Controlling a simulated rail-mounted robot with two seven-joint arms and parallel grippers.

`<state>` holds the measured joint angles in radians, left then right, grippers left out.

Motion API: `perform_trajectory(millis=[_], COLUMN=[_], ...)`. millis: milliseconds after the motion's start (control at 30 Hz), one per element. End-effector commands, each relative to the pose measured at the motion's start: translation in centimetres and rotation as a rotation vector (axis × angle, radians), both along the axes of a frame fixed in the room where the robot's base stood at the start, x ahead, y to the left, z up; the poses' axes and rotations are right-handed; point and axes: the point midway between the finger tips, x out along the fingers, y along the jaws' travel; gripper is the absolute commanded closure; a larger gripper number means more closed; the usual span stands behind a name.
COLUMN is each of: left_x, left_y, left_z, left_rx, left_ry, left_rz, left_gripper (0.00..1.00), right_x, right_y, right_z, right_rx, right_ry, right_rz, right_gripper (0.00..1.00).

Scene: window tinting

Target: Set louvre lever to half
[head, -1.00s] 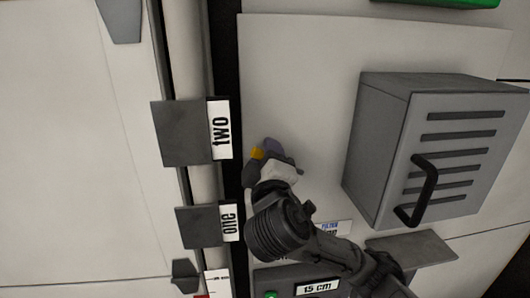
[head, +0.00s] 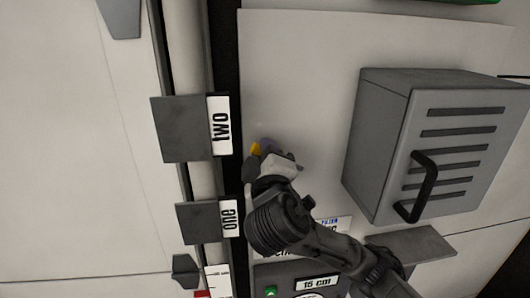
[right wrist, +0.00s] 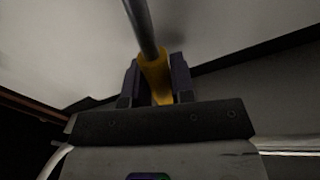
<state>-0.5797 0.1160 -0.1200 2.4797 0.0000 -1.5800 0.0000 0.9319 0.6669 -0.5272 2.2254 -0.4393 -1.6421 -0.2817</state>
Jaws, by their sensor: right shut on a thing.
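The louvre lever shows in the right wrist view as a grey rod (right wrist: 142,25) with a yellow grip (right wrist: 154,72) at its near end. My right gripper (right wrist: 155,82) is shut on the yellow grip, with a dark finger on each side of it. In the head view, a bit of the yellow grip (head: 256,149) shows at the fingers of my right gripper (head: 263,152), in front of the pale panel. The rest of the lever is hidden there by the gripper, and its setting cannot be read. My left gripper is not in view.
A grey slotted box (head: 385,145) with a black handle (head: 425,185) stands right of my arm. Grey blocks labelled "two" (head: 185,128) and "one" (head: 200,222) are on the left. A "15 cm" display (head: 317,283) lies below. The panel above the gripper is bare.

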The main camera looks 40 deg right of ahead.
Motion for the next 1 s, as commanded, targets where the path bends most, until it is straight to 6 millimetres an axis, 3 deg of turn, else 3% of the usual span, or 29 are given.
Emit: perform_trajectory(millis=[367,1000], left_x=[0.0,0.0], left_y=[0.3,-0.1], left_z=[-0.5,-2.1], left_rx=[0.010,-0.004], left_ry=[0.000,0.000], left_rz=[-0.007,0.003], left_gripper=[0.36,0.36], right_x=[-0.1,-1.5], right_y=[-0.1,-2.2], right_z=[0.3,3.0], right_rx=[0.053,0.381], right_ry=[-0.033,-0.245], right_rz=[0.003,0.004], right_gripper=[1.00,1.00])
